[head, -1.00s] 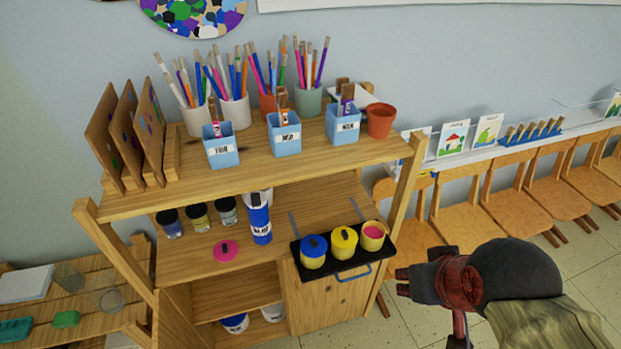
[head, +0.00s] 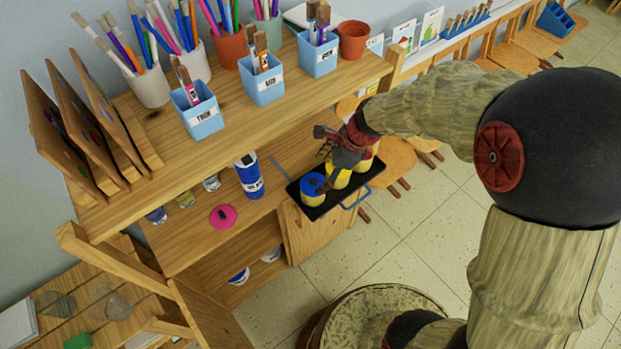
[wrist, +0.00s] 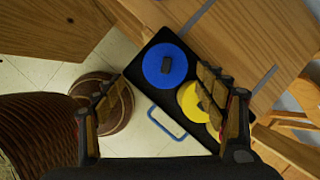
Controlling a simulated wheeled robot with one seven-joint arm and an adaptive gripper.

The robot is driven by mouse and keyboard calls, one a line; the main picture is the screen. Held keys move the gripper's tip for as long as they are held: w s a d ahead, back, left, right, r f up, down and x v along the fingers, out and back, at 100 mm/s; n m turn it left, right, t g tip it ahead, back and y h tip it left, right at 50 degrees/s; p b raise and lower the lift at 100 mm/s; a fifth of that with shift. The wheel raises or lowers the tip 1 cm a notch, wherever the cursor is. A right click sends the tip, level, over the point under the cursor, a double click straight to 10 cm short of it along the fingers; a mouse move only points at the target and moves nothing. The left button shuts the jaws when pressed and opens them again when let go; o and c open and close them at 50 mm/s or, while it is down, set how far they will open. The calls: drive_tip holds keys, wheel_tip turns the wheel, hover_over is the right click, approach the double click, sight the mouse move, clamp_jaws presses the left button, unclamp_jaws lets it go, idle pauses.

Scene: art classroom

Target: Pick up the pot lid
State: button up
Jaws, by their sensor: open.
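A round pink pot lid (head: 223,216) with a dark knob lies flat on the middle shelf in the head view; the wrist view does not show it. To its right, a black tray (head: 314,213) with a blue handle holds a blue-lidded pot (head: 312,188), a yellow-lidded pot (head: 337,181) and another pot, partly hidden behind my gripper. My gripper (head: 326,160) is open and empty above the tray, to the right of the pink lid. In the wrist view its fingers are spread, with the blue lid (wrist: 165,65) between them and the yellow lid (wrist: 193,102) partly behind the right finger.
A blue-and-white bottle (head: 250,178) stands behind the pink lid, with several small jars nearby. The upper shelf (head: 215,118) overhangs the middle one and carries blue brush cups (head: 197,112) and a terracotta pot (head: 353,40). Open floor (head: 425,235) lies to the right.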

sight(312, 180)
drive_tip(key=shift+o, duration=0.5)
drive_tip(key=shift+w+r+m, duration=0.1)
drive_tip(key=shift+w+m, duration=0.15)
drive_tip(key=shift+m, duration=0.45)
drive_tip(key=shift+o, duration=0.7)
drive_tip(key=shift+d+m, duration=0.15)
drive_tip(key=shift+m, duration=0.25)
drive_tip(key=shift+b+x, duration=0.35)
drive_tip(key=shift+x, duration=0.7)
drive_tip(key=x, duration=0.2)
drive_tip(key=b+x, duration=0.1)
drive_tip(key=x, duration=0.1)
drive_tip(key=b+x, duration=0.1)
drive_tip(key=shift+w+a+f, duration=0.25)
drive_tip(key=shift+w+a, duration=0.1)
drive_tip(key=shift+w, duration=0.05)
drive_tip(key=shift+r, duration=0.1)
drive_tip(key=c, duration=0.3)
drive_tip(key=c, duration=0.8)
